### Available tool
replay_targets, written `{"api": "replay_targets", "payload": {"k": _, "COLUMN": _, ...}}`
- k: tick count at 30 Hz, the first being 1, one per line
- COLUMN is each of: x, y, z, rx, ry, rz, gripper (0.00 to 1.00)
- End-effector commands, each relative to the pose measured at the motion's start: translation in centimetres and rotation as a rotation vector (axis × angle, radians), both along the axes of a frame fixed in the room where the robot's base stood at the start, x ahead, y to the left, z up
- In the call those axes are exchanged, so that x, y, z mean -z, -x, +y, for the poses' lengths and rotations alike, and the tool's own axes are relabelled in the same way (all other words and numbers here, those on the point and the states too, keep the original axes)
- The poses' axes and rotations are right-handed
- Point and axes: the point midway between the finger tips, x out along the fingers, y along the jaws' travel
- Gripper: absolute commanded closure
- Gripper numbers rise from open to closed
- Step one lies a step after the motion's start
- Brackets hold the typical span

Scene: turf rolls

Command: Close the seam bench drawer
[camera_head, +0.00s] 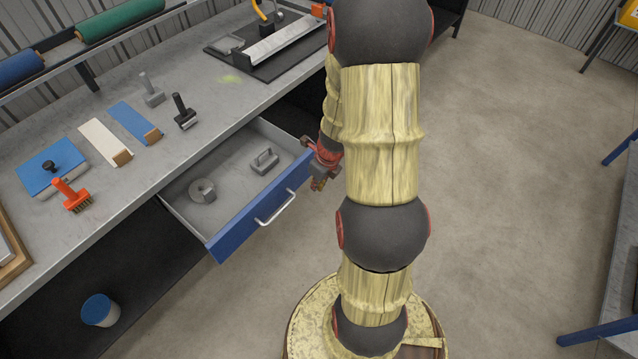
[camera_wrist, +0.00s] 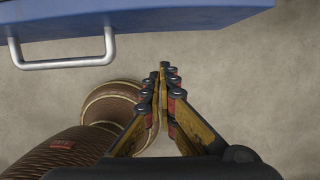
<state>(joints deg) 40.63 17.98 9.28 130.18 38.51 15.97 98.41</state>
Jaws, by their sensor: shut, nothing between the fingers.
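The seam bench drawer (camera_head: 222,218) is pulled out from under the grey bench top, with a blue front and a silver bar handle (camera_head: 275,207). Inside it lie a grey ring-shaped part (camera_head: 202,192) and a grey block with a handle (camera_head: 264,161). My gripper (camera_head: 319,184) is beside the right end of the drawer front, partly hidden by my arm. In the wrist view my gripper (camera_wrist: 165,70) is shut and empty. The blue drawer front (camera_wrist: 200,15) crosses the top of that view, ahead of the fingertips, with the handle (camera_wrist: 65,62) to their left. Contact is not visible.
The bench top (camera_head: 185,70) holds several hand tools, including an orange brush (camera_head: 72,195) and a blue pad (camera_head: 50,167). A blue-lidded tub (camera_head: 100,310) stands below the bench. Concrete floor (camera_head: 510,160) is clear to the right; a blue-legged table (camera_head: 620,270) stands at the far right.

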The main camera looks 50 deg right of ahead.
Motion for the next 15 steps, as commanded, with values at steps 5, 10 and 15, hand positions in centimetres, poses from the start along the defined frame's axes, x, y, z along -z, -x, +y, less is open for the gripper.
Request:
{"api": "replay_targets", "payload": {"k": 5, "x": -0.3, "y": -2.7, "z": 0.2, "rx": -0.004, "ry": 0.001, "rz": -0.001, "gripper": 1.00}}
{"api": "replay_targets", "payload": {"k": 10, "x": -0.3, "y": -3.7, "z": 0.3, "rx": -0.002, "ry": 0.000, "rz": 0.000, "gripper": 1.00}}
{"api": "replay_targets", "payload": {"k": 15, "x": -0.3, "y": -3.9, "z": 0.3, "rx": -0.002, "ry": 0.001, "rz": -0.001, "gripper": 1.00}}
